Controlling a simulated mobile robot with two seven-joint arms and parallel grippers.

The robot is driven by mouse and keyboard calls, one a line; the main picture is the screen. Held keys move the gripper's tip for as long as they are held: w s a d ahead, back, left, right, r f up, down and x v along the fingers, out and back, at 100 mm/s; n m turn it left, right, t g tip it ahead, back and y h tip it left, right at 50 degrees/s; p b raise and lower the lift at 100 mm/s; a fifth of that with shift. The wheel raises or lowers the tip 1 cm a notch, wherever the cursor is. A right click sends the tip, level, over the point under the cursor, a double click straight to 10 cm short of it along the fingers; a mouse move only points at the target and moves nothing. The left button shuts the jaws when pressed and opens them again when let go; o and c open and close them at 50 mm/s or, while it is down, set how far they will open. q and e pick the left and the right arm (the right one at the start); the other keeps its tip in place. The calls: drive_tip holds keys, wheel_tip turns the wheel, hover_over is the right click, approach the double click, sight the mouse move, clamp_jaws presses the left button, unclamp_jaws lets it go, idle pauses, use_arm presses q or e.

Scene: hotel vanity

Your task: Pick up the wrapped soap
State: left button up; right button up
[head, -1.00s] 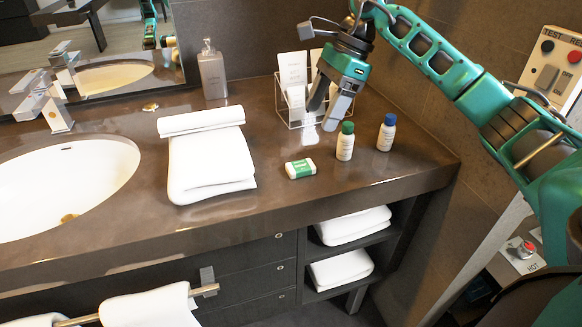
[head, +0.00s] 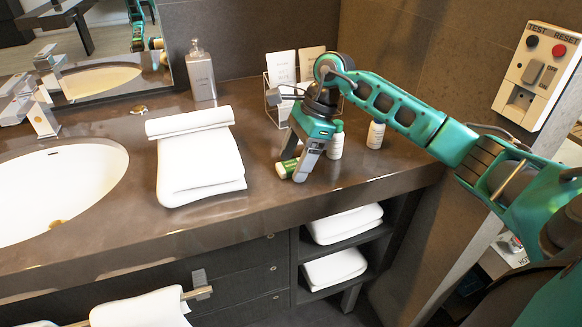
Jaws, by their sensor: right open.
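The wrapped soap (head: 286,169), white with a green band, lies on the brown counter (head: 255,215) to the right of the folded towel. My right gripper (head: 296,172) points down at the soap, open, with a grey finger in front of it. The finger hides the soap's right part. I cannot tell whether the fingers touch the soap. My left gripper is not in view.
A small bottle (head: 336,146) stands close to the right of my right gripper, with another bottle (head: 375,135) beyond it. A folded towel (head: 200,165) lies to the left. A clear card holder (head: 273,102) stands behind. The front counter is clear.

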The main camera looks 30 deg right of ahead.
drive_tip(key=c, duration=1.1)
drive_tip(key=shift+r, duration=0.1)
drive_tip(key=shift+c, duration=0.2)
